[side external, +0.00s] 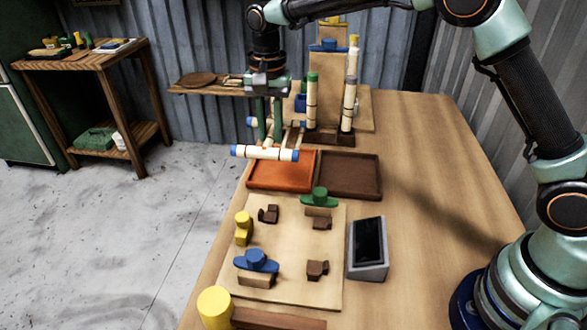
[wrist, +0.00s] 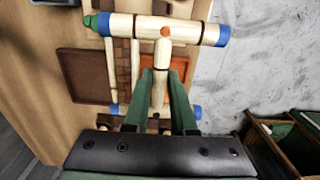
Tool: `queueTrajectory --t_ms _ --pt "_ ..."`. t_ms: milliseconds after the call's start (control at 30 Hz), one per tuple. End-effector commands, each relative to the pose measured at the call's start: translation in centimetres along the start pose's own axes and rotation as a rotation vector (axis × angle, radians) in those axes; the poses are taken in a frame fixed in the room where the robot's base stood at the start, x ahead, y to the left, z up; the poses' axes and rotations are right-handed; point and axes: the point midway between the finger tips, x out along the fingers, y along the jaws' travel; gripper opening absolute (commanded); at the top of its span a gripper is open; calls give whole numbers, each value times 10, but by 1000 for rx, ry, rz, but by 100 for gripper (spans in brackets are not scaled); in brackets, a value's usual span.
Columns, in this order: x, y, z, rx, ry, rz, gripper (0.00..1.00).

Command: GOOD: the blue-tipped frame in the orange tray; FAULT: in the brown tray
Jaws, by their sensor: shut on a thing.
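The blue-tipped frame, pale rods with blue ends, has its near rod (side external: 265,153) over the far left part of the orange tray (side external: 285,177). My gripper (side external: 268,140) points down and is shut on the frame. In the wrist view the fingers (wrist: 161,72) close around a pale bar that joins a long rod (wrist: 178,31) across the top. The orange tray (wrist: 179,66) shows partly behind the bar. The brown tray (side external: 350,176) lies empty to its right and also shows in the wrist view (wrist: 82,75). Whether the frame touches the orange tray is unclear.
A rack with upright rods (side external: 311,100) stands behind the trays, close to my gripper. In front is a board (side external: 290,225) with yellow, blue, green and brown fixtures. A grey screen unit (side external: 368,248) stands at its right. The table's right side is clear.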

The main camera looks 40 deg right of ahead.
Motion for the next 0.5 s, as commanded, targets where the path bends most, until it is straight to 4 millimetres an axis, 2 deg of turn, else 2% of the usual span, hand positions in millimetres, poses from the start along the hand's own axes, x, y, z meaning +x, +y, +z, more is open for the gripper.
queueTrajectory --t_ms 33,200,333,500 --pt "11 -2 -16 5 -2 3 0" --pt "43 -5 -62 5 -2 2 0" --pt "63 -3 -88 3 0 0 0" --pt "79 1 -107 0 1 -1 0"
